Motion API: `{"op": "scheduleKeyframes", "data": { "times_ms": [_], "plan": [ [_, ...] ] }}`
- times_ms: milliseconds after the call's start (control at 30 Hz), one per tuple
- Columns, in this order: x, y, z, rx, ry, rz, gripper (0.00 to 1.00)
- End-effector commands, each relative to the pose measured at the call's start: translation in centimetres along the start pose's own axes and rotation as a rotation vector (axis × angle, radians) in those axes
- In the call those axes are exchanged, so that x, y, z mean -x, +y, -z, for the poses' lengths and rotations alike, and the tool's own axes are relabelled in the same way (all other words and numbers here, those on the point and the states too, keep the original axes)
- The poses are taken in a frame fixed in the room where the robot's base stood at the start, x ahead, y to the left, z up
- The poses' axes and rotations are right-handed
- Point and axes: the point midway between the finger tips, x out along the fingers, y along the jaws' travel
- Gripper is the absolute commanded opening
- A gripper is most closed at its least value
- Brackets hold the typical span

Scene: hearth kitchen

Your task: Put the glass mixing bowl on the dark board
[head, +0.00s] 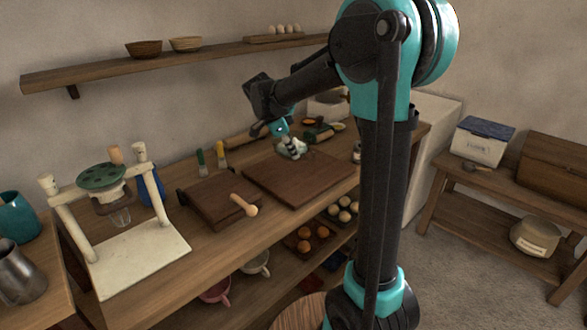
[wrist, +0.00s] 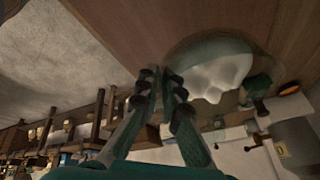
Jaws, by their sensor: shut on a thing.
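The glass mixing bowl (head: 293,151) is small and clear with white contents in the head view. It fills the upper middle of the wrist view (wrist: 212,62). My gripper (head: 284,138) reaches it from above and is shut on its rim; the fingertips (wrist: 166,82) meet at the bowl's near side in the wrist view. The dark board (head: 300,183) is a flat brown slab on the worktop. The bowl appears at the board's far edge; I cannot tell whether it touches the board or hangs just above it.
A smaller dark stand (head: 212,200) with a wooden-handled tool (head: 243,206) is left of the board. A white press frame (head: 135,255) stands farther left. Small items, including an orange-filled dish (head: 312,122), crowd behind the bowl. A shelf (head: 170,58) runs above.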

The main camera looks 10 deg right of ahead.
Motion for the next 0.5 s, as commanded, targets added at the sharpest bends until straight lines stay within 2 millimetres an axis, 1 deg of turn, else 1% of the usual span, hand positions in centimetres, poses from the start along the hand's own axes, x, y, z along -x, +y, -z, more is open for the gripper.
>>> {"op": "scheduleKeyframes", "data": {
  "times_ms": [33,100,267,500],
  "plan": [
    [-0.9,0.1,-0.4,0.000,0.000,0.000,0.00],
    [-1.7,0.3,-0.8,0.000,0.000,0.000,0.00],
    [-2.7,0.5,-1.2,0.000,0.000,0.000,0.00],
    [-5.4,0.9,-2.4,0.000,0.000,0.000,0.00]
  ]
}}
